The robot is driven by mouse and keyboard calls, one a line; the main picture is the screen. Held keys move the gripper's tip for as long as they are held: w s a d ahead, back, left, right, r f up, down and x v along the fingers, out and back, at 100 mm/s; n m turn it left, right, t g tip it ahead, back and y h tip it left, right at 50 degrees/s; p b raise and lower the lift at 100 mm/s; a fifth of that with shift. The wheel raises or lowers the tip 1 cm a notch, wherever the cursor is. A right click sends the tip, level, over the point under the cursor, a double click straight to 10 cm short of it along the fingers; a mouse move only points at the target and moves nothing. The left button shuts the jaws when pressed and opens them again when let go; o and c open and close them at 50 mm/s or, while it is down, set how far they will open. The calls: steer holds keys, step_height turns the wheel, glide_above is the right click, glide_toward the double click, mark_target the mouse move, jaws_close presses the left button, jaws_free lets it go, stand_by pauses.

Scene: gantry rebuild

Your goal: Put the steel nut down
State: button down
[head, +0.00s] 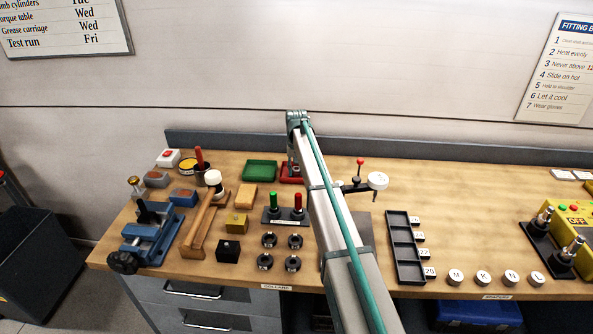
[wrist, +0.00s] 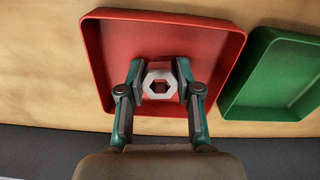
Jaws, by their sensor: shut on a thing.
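The steel nut (wrist: 147,84) shows in the wrist view as a pale hexagon with a dark hole. My gripper (wrist: 160,84) is shut on it, with one finger on each side. The nut and fingertips are over the red tray (wrist: 105,40); I cannot tell whether the nut touches the tray floor. In the head view my arm hides most of the red tray (head: 287,178), and the nut is hidden there.
A green tray (head: 260,169) stands just left of the red tray in the head view. A stand with a green and a red handle (head: 285,216) is nearer the front. A black compartment rack (head: 405,268) lies to the right. Bare bench lies at the back right.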

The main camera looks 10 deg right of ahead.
steer(key=shift+s+f, duration=0.15)
steer(key=shift+f, duration=0.25)
steer(key=shift+s+f, duration=0.2)
steer(key=shift+f, duration=0.1)
steer(key=c, duration=1.1)
jaws_free()
steer(key=o, duration=0.3)
steer(key=shift+w+f, duration=0.15)
steer(key=shift+f, duration=0.1)
steer(key=shift+r, duration=0.1)
steer(key=shift+w+r, duration=0.2)
steer(key=shift+r, duration=0.1)
